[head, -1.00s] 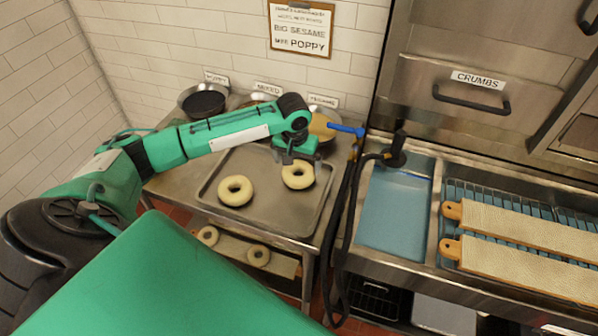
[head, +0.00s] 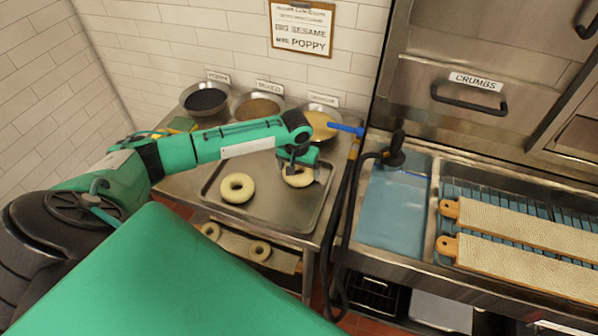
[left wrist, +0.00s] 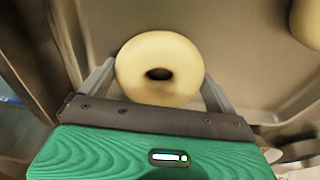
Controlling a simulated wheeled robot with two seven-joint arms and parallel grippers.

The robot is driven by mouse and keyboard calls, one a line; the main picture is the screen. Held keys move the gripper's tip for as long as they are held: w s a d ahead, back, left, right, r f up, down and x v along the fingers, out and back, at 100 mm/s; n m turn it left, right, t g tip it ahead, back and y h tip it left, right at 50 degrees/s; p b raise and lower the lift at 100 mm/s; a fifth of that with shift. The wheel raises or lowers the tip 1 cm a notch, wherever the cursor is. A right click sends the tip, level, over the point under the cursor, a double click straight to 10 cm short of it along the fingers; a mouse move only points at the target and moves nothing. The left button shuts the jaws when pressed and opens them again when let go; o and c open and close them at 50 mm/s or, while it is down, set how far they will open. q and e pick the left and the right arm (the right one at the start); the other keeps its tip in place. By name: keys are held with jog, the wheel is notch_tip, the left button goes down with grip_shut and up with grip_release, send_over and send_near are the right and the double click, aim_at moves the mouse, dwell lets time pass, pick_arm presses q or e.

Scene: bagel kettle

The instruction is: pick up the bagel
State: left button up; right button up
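Two pale ring bagels lie on the metal tray (head: 262,210). My left gripper (head: 299,168) is low over the right bagel (head: 296,181) and hides part of it in the head view. In the left wrist view this bagel (left wrist: 178,55) sits between my two spread fingers, one on each side. The gaps are small, and I cannot tell whether the fingers touch it. The other bagel (head: 237,188) lies to the left on the tray, and its edge shows at the wrist view's top right (left wrist: 308,22). My right gripper is not in view.
Bowls of dark (head: 205,99), brown (head: 258,108) and pale (head: 320,124) toppings stand behind the tray. A hose (head: 340,230) runs along the table's right side, beside a sink (head: 395,215) and boards (head: 520,225). More bagels (head: 259,251) lie on the lower shelf.

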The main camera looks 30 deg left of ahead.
pick_arm(q)
jog(key=shift+r, duration=0.5)
notch_tip(320, 180, up, 19)
jog(key=b, duration=0.3)
jog(key=shift+b, duration=0.3)
